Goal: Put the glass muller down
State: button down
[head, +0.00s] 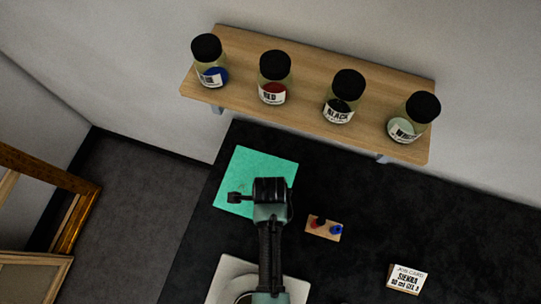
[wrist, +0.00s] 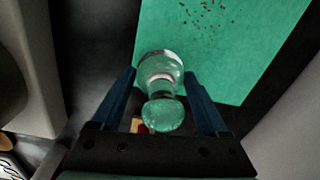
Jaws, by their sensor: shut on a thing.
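The glass muller (wrist: 162,75) is clear glass with a round knob toward the camera and a wider foot beyond it. In the wrist view it stands between the blue fingers of my gripper (wrist: 162,92), which is shut on it. The green sheet (wrist: 230,50) shows beyond it, with dark reddish specks on it. In the head view my gripper (head: 265,190) is over the lower right part of the green sheet (head: 265,165), and the muller is hidden there. I cannot tell whether the muller's foot touches a surface.
A small wooden block (head: 315,231) with red and blue pieces lies right of my gripper. A job card (head: 408,279) stands farther right on the dark bench (head: 360,205). A pale slab (head: 232,272) is at the bottom, partly behind my arm. A shelf (head: 310,84) holds several labelled jars.

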jog(key=shift+w+f, duration=0.1)
jog(key=shift+f, duration=0.25)
grip_release()
jog(key=shift+f, duration=0.15)
jog(key=r, duration=1.2)
jog(key=shift+s+r, duration=0.2)
jog(key=shift+s, duration=0.05)
